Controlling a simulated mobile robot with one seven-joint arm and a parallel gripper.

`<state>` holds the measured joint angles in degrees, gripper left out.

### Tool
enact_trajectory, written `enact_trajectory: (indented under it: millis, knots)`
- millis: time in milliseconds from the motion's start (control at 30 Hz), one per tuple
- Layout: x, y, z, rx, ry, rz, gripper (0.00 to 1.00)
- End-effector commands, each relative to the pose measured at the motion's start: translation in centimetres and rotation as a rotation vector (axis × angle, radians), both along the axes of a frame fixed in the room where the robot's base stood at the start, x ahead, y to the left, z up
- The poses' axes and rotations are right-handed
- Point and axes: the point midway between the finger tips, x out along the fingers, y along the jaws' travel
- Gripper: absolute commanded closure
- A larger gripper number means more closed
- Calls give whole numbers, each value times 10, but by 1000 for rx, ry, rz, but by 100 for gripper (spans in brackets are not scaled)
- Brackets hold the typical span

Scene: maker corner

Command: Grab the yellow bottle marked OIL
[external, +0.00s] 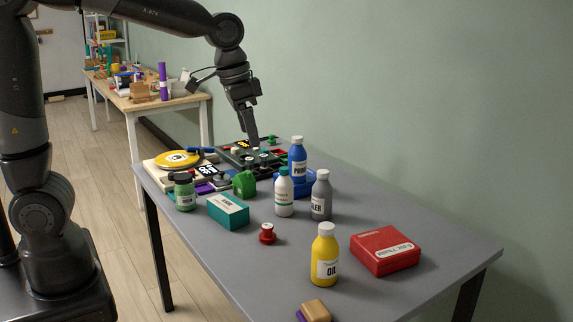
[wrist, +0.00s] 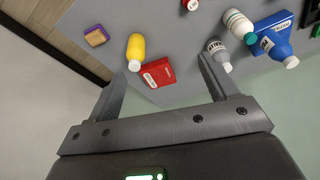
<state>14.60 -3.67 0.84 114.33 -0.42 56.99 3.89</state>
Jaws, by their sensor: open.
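The yellow bottle marked OIL (external: 325,256) stands upright near the front of the grey table, with a white cap and a white label. In the wrist view the yellow bottle (wrist: 136,48) shows beyond my gripper, upper left of centre. My gripper (external: 253,140) is above the far end of the table, well away from the yellow bottle. In the wrist view my gripper (wrist: 160,80) has its two fingers wide apart with nothing held between them.
A red box (external: 386,250) lies right of the yellow bottle, and a small brown block (external: 316,310) lies in front. A red spool (external: 267,234), grey bottle (external: 321,196), white bottle (external: 284,193) and blue bottle (external: 297,158) stand behind. The table (external: 440,235) is bare at its right end.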

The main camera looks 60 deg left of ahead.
Motion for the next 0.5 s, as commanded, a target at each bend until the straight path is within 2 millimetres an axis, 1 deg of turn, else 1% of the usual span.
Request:
enact_trajectory:
  millis: [33, 100, 167, 300, 400, 500]
  knots:
    - [14, -13, -9, 7, 22, -23, 21]
    - [30, -29, -20, 15, 48, -52, 21]
    - [43, -43, -30, 23, 69, -76, 21]
    - [71, -78, -60, 43, 117, -135, 21]
    - [87, -102, -82, 58, 149, -174, 21]
    - [98, -122, -101, 69, 173, -204, 21]
